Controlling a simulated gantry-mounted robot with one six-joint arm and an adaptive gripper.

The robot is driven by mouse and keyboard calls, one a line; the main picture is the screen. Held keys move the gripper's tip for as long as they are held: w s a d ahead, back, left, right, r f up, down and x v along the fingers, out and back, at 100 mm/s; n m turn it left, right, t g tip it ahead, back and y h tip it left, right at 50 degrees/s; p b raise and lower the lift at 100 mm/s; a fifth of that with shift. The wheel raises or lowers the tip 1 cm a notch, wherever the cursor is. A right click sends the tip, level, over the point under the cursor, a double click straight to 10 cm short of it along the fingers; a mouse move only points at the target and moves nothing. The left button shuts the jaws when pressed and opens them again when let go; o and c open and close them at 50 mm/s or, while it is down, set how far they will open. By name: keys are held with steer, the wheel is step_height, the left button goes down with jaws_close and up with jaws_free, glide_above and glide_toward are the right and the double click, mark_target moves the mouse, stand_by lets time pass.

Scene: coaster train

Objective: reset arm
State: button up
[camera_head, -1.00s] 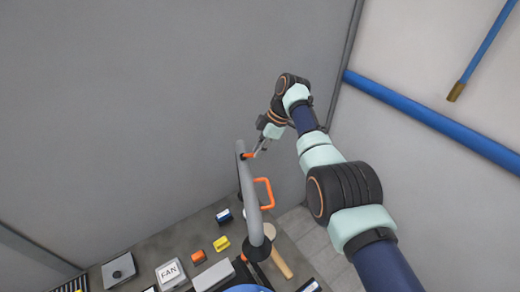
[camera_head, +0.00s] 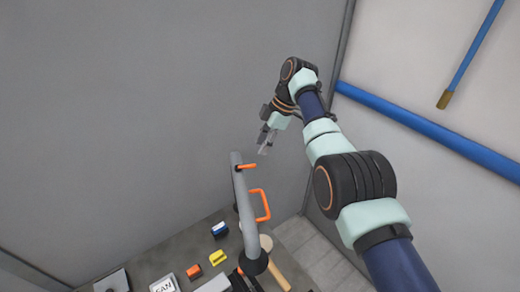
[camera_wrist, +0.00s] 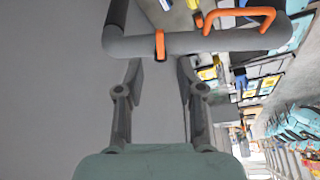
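My gripper (camera_head: 265,146) is in the air, just above and to the right of the top of a grey post (camera_head: 243,205). An orange peg (camera_head: 246,166) sticks out near the post's top, and an orange handle (camera_head: 266,203) sits lower on its side. In the wrist view my gripper's two fingers (camera_wrist: 158,75) are spread apart with nothing between them. The grey post (camera_wrist: 215,42) crosses beyond the fingertips there, with the orange peg (camera_wrist: 160,45) between them in the picture. I see a gap between gripper and peg in the head view.
The post stands on a dark table (camera_head: 150,258) holding a yellow block (camera_head: 217,257), an orange block (camera_head: 194,271), a blue-and-white block (camera_head: 219,229) and a FAN box (camera_head: 164,286). A blue rail (camera_head: 430,131) runs along the right wall. The air left of my gripper is clear.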

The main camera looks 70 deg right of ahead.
stand_by(0.5)
steer(key=w+a+f+m+t+h+p, duration=0.15)
steer(key=w+a+f+p, duration=0.25)
steer(key=w+a, duration=1.05)
steer(key=w+a+t+h+p, duration=0.2)
steer(key=w+a, duration=0.4)
steer(key=a, duration=0.7)
steer(key=s+a+r+m+t+p, duration=0.2)
steer(key=s+a, duration=0.1)
steer(key=a, duration=1.1)
steer(key=s+a+r+m+t+p, duration=0.1)
steer(key=s+a+r, duration=0.2)
steer(key=s+a, duration=0.2)
steer(key=s+a+r+m+t+y, duration=0.1)
steer(key=s+a+r+t, duration=0.1)
steer(key=s+a+r, duration=0.2)
steer(key=s+a, duration=0.2)
steer(key=a, duration=0.2)
steer(key=shift+r+p, duration=0.2)
steer(key=shift+p, duration=0.15)
